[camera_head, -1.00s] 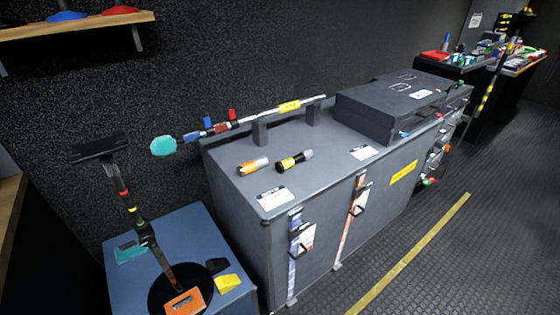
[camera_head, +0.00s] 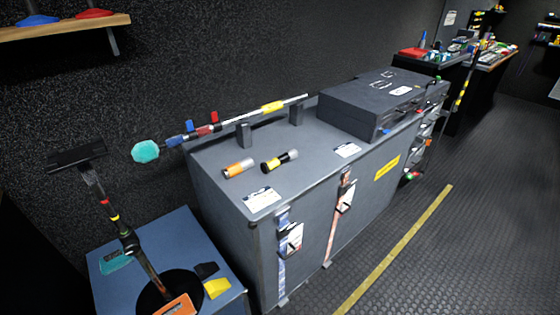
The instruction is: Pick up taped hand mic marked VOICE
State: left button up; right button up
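Two short taped cylinders lie on top of the grey cabinet in the head view. One has orange tape and a pale end (camera_head: 239,168). The other is black with yellow tape and a silvery end (camera_head: 280,161). They look like hand mics, but no VOICE marking is readable on either at this size. They lie apart, side by side, near the cabinet's left part. Neither of my grippers shows in the view.
The grey cabinet (camera_head: 330,179) also bears a dark case (camera_head: 365,108) and a boom pole (camera_head: 233,122) on two posts. A blue stand (camera_head: 165,240) at lower left holds a small mic stand (camera_head: 126,240). The floor at right, with a yellow line (camera_head: 400,247), is clear.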

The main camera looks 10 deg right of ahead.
aim_at(289, 155)
jog(key=i+l+z, duration=0.1)
jog(key=i+l, duration=0.9)
